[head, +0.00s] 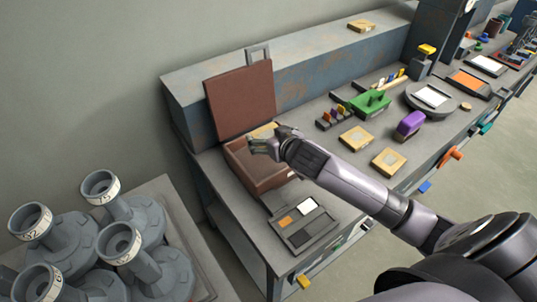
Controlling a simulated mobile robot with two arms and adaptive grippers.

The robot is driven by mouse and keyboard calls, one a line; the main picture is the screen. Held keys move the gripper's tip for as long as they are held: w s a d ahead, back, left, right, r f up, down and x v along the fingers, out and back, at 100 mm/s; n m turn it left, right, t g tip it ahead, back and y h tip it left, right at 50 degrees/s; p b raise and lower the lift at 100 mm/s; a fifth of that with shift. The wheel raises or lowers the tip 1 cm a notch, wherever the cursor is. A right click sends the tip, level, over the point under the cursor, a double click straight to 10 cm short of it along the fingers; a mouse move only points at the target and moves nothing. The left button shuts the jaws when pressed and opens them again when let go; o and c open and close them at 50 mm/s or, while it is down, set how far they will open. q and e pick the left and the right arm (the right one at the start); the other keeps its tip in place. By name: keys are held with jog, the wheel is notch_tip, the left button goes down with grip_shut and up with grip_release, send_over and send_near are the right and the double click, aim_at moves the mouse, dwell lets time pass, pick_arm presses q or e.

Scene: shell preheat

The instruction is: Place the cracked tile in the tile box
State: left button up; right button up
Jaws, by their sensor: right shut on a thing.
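The tile box (272,180) is a brown open box at the left end of the bench, its lid (240,102) standing up behind it. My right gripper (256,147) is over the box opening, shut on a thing. A tan tile (263,130) shows just behind the fingers and looks like the held piece; it is mostly hidden, and no crack can be made out. Tan tiles also lie on the bench, one (356,138) right of the box, another (389,162) nearer the front edge, and one (361,25) on the back ledge. My left gripper is not in view.
A grey tray (304,232) with coloured squares lies in front of the box. A green block (370,103), a purple object (410,124) and a round grey plate (415,88) stand farther right. Large grey fittings (130,216) fill the lower left.

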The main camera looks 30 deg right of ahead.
aim_at(269, 161)
notch_tip(269, 161, down, 3)
jog(key=shift+f, duration=0.15)
notch_tip(269, 161, down, 4)
jog(key=shift+r, duration=0.25)
jog(key=shift+f, duration=0.35)
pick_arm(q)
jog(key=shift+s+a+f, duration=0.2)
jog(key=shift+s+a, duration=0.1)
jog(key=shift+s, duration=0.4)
pick_arm(e)
jog(key=o, duration=1.7)
jog(key=shift+f, duration=0.2)
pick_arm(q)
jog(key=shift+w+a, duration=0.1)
pick_arm(e)
jog(key=shift+r, duration=0.2)
pick_arm(q)
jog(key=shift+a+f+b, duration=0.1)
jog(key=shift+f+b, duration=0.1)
jog(key=shift+b, duration=0.15)
pick_arm(e)
jog(key=v, duration=1.2)
